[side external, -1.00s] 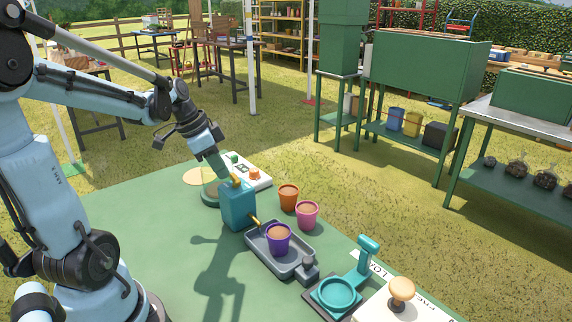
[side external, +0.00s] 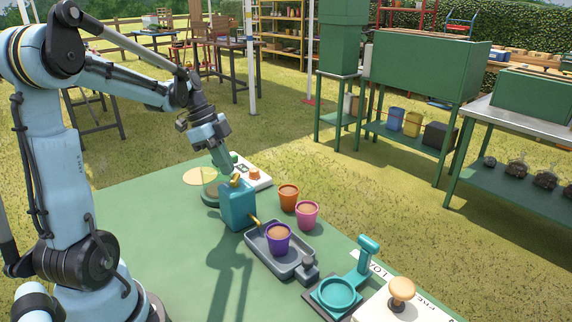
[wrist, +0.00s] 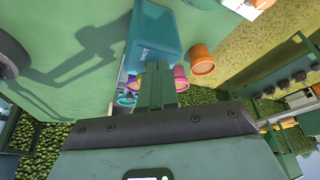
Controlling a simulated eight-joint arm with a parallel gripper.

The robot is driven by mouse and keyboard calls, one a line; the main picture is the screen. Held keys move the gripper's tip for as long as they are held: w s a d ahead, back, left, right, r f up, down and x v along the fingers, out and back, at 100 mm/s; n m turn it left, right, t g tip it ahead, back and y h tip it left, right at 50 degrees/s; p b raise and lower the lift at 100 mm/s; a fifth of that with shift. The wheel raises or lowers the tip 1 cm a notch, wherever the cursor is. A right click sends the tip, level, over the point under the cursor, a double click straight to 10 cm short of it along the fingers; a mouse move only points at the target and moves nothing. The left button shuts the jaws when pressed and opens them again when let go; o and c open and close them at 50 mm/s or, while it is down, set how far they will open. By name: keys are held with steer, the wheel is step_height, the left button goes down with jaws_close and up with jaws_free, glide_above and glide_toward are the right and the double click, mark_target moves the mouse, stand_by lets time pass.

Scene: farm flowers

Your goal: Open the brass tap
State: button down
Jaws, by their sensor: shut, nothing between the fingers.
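The teal dispenser tank (side external: 238,208) stands on the green table, with a brass lever (side external: 235,181) on top and a brass spout (side external: 256,222) low on its side. The tank also shows in the wrist view (wrist: 153,35), where the lever is hidden. A purple pot (side external: 278,239) with brown fill sits in the grey tray (side external: 298,268) by the spout. My gripper (side external: 225,166) points down just behind and above the lever, its fingers shut and empty. Contact with the lever cannot be told. The shut fingers also show in the wrist view (wrist: 157,84).
An orange pot (side external: 289,196) and a pink pot (side external: 307,215) stand right of the tank. A white panel with buttons (side external: 252,172) lies behind it. A teal ring stand (side external: 336,296) and a wooden-knobbed box (side external: 401,290) are at the front right. The table's left side is clear.

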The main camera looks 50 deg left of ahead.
steer(key=shift+w+m, duration=0.35)
steer(key=shift+m, duration=0.15)
steer(key=shift+w, duration=0.3)
stand_by(1.1)
steer(key=s+a+r, duration=0.3)
steer(key=a+r, duration=0.4)
steer(key=r, duration=0.2)
steer(key=shift+s+r, duration=0.2)
steer(key=shift+s, duration=0.15)
stand_by(0.3)
